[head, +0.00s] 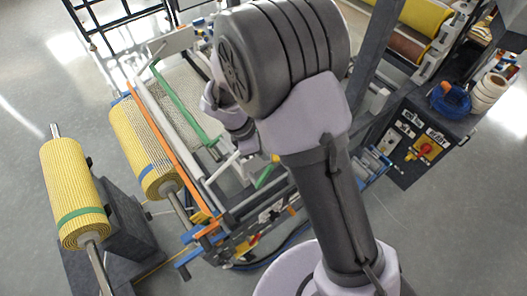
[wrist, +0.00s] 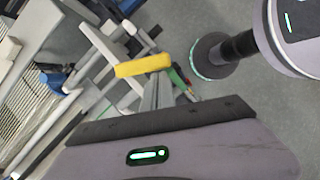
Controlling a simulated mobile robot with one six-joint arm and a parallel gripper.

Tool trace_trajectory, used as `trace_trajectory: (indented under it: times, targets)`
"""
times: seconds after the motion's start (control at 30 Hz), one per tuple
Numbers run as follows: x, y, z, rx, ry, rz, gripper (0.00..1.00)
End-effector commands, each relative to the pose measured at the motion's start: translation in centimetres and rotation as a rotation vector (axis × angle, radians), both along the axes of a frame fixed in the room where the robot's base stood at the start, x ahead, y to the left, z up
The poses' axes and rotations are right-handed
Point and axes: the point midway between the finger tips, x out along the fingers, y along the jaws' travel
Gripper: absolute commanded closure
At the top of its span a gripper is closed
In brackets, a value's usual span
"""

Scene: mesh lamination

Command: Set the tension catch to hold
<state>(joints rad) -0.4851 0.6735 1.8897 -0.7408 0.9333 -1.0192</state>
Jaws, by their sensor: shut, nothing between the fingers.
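In the wrist view a yellow bar-shaped handle (wrist: 143,65) lies across the view just beyond my fingertips. It may be the tension catch, but I cannot tell for sure. A small green and red part (wrist: 180,80) sits beside it. My gripper (wrist: 156,92) is shut and empty, its grey fingers pointing at the yellow bar. I cannot tell whether they touch it. In the head view my arm hides much of this part of the machine. A green and yellow piece (head: 266,174) shows beside the arm.
The frame holds a mesh web (head: 188,105), an orange rail (head: 165,140) and a green bar (head: 180,102). A control box with a red knob (head: 425,149) is at the right. Grey floor is open around the machine.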

Motion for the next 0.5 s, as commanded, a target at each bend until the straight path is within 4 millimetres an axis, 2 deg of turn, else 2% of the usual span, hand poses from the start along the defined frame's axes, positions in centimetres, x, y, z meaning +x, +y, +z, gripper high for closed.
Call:
trace_trajectory:
  times: [0.5]
  targets:
    - [-0.19, -0.29, 0.02, 0.000, 0.001, 0.116, 1.00]
